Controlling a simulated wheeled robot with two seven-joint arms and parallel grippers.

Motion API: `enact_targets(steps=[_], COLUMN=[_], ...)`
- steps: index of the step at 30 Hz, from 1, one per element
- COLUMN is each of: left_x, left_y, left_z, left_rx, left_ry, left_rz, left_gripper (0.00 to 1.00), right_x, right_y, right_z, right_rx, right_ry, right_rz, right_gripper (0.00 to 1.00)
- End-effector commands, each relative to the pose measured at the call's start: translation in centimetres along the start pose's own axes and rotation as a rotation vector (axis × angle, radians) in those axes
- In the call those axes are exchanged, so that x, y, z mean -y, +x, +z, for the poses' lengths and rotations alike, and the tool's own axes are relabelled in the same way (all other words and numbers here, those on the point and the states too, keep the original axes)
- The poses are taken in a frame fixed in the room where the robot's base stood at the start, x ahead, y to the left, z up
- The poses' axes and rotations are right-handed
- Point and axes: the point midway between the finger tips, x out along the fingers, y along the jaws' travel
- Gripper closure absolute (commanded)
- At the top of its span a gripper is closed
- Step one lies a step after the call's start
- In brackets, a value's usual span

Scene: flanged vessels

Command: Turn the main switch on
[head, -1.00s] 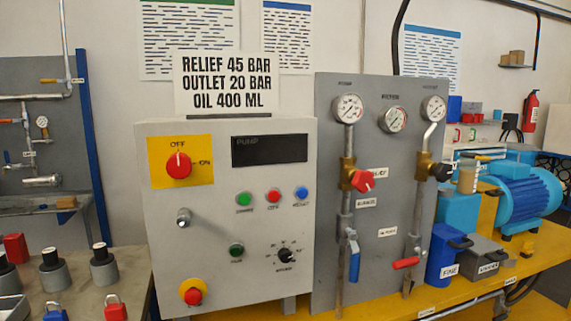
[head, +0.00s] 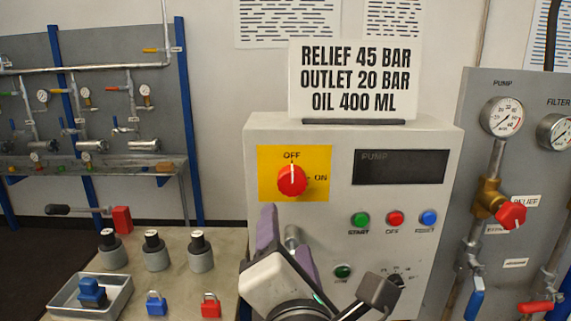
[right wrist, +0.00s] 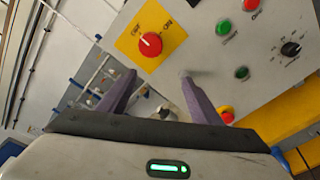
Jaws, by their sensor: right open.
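The main switch is a red round knob (head: 292,181) on a yellow plate (head: 265,193) at the upper left of the grey control box (head: 410,222). Its white mark points up at OFF; ON is printed to its right. The knob also shows in the right wrist view (right wrist: 151,45), tilted by the camera's angle. My right gripper (head: 284,232) is open and empty, in front of the box and below the knob, not touching it. Its two purple fingers (right wrist: 160,88) stand apart in the right wrist view, with the knob beyond them. My left gripper is not in view.
Green, red and blue buttons (head: 395,218) sit right of the switch, under the dark PUMP display (head: 401,167). Padlocks (head: 211,304) and a tray (head: 118,300) lie on the left bench. The gauge panel (head: 480,88) stands right.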

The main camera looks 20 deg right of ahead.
Motion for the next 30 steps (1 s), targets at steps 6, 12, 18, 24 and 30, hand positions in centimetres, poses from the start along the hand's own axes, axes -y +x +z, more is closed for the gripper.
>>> enact_targets(steps=[6,12,18,24,30], left_x=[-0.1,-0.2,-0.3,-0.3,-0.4], left_y=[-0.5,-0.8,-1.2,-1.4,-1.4], left_z=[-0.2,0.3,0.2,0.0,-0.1], left_rx=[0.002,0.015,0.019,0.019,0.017], left_ry=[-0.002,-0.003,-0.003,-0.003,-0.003], left_rz=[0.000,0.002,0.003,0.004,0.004], left_gripper=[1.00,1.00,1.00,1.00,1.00], right_x=[-2.1,-2.1,-2.3,-2.3,-2.3], right_y=[-1.0,1.8,5.6,8.2,9.0], right_z=[3.0,3.4,3.7,3.8,3.9], right_rx=[0.086,0.091,0.089,0.087,0.085], right_ry=[-0.090,-0.094,-0.093,-0.091,-0.089], right_rz=[0.025,0.020,0.022,0.022,0.023], right_gripper=[0.41,0.41,0.41,0.41,0.41])
